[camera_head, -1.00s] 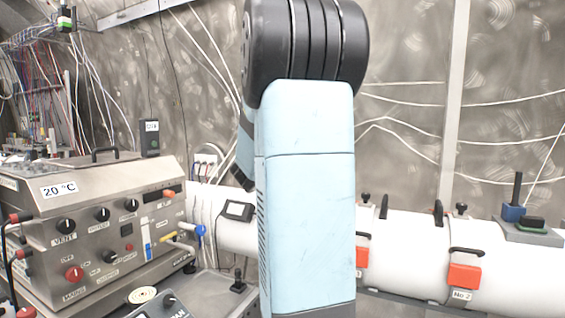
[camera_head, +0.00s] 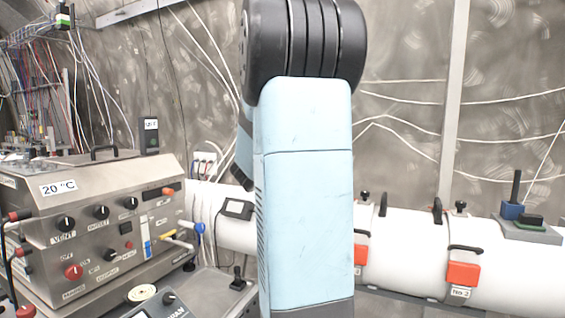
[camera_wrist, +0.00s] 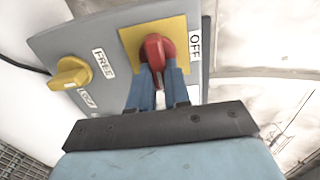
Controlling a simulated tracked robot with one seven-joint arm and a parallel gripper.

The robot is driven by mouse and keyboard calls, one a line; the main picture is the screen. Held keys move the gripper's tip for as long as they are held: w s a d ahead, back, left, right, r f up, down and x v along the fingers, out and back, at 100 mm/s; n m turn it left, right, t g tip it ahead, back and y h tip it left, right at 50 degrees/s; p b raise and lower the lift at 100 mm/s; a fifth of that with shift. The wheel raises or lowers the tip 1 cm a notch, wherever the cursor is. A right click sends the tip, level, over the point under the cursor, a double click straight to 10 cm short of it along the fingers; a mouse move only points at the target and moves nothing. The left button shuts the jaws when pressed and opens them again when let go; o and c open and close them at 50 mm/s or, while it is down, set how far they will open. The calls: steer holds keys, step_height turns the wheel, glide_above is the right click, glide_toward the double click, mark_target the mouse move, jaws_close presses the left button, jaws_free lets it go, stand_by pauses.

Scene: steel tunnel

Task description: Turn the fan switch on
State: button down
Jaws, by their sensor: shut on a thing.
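In the wrist view, a red rotary knob (camera_wrist: 154,47) sits on a yellow square plate (camera_wrist: 128,40) at the upper middle. The plate is on a grey panel (camera_wrist: 75,37), and a label reading OFF (camera_wrist: 195,45) is to its right. My gripper (camera_wrist: 157,72) has two blue fingers, one on each side of the red knob's handle, and is shut on it. The fingers hide part of the handle and the lower plate. No label in this view reads FAN. My gripper does not show in the head view.
A yellow knob (camera_wrist: 70,73) beside a FREE label (camera_wrist: 104,65) is left of the red one. In the head view, a steel control box (camera_head: 95,225) stands at left and a white pipe (camera_head: 400,240) runs along the wall at right.

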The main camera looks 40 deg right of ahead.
steer(key=shift+s+d+f, duration=0.2)
steer(key=c, duration=1.3)
jaws_free()
steer(key=shift+c, duration=0.2)
steer(key=shift+o, duration=1.3)
steer(key=shift+w+r, duration=0.1)
steer(key=shift+a, duration=0.1)
steer(key=v, duration=1.3)
steer(key=shift+a, duration=0.35)
